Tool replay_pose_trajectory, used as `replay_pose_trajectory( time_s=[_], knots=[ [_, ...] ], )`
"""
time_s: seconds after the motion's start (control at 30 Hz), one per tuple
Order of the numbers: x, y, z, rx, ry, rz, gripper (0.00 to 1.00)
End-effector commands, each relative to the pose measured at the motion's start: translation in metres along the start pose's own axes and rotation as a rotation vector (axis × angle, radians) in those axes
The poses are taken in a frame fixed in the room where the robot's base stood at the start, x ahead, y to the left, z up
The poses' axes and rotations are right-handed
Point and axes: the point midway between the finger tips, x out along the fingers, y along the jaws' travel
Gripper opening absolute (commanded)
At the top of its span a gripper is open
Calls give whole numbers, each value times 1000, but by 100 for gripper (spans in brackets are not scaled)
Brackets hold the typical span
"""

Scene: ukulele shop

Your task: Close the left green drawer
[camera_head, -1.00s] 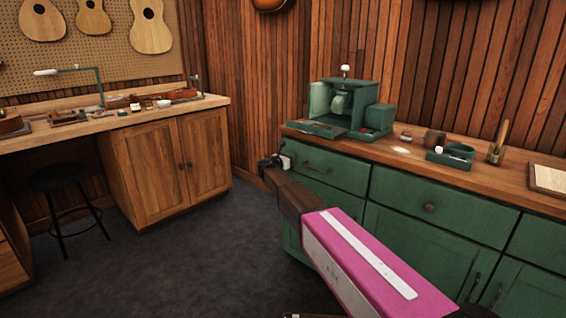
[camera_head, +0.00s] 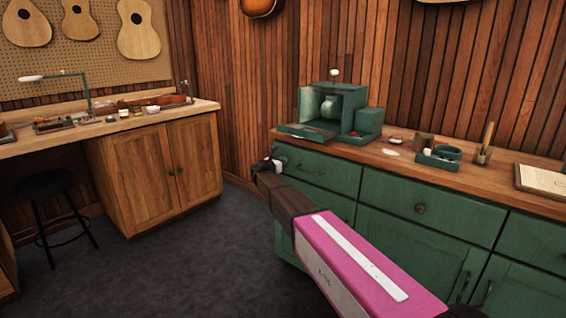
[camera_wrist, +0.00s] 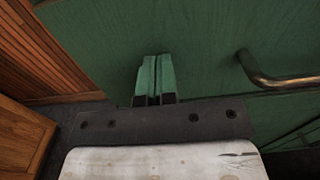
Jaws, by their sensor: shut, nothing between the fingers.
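The left green drawer (camera_head: 335,174) is at the left end of the green cabinet, under the wooden countertop. It has a curved metal handle (camera_head: 311,171). In the head view its front looks about level with the cabinet face, but I cannot tell whether a small gap remains. My gripper (camera_head: 268,164) is at the drawer's left end, left of the handle. In the wrist view the shut, empty fingers (camera_wrist: 155,80) point at the green front (camera_wrist: 200,40), with the handle (camera_wrist: 272,78) to their right. Whether they touch the front is unclear.
The countertop (camera_head: 400,165) holds a green open-fronted box (camera_head: 338,105), a small green tray (camera_head: 438,158) and a brush cup (camera_head: 482,155). More green drawers (camera_head: 425,208) lie to the right. A wooden workbench (camera_head: 150,175) and black stool (camera_head: 52,190) stand left. The dark floor between is clear.

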Motion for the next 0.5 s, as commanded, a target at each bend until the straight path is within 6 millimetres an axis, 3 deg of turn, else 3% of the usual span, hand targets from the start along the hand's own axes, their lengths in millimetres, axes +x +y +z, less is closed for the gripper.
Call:
replay_pose_trajectory(
  time_s=[0.13, 0.5],
  knots=[
    [-23, -10, 0, 0, 2, 1, 0],
    [-98, -8, -1, 0, 3, 4, 0]
  ],
)
